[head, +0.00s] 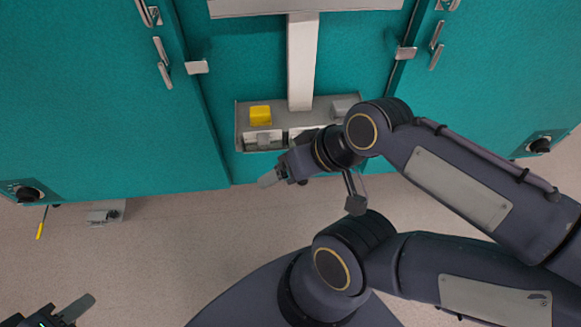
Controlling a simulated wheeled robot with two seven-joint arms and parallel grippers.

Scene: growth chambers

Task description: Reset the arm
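My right arm (460,185) comes in from the right and is folded, with its elbow out past the right edge. Its gripper (270,178) points left, in front of the grey ledge at the middle of the teal chambers. One pale finger shows, and whether it is open or shut cannot be told. My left gripper (72,310) is at the bottom left corner, low over the floor in the picture. One grey finger shows, the rest is cut off by the frame edge, and I see nothing held in it.
Teal chamber doors (90,100) with metal handles and black knobs (28,194) fill the back. The grey ledge (243,125) carries a yellow block (260,115) and sits close behind my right gripper. A small grey fixture (104,213) is at the left. The floor (170,255) between is clear.

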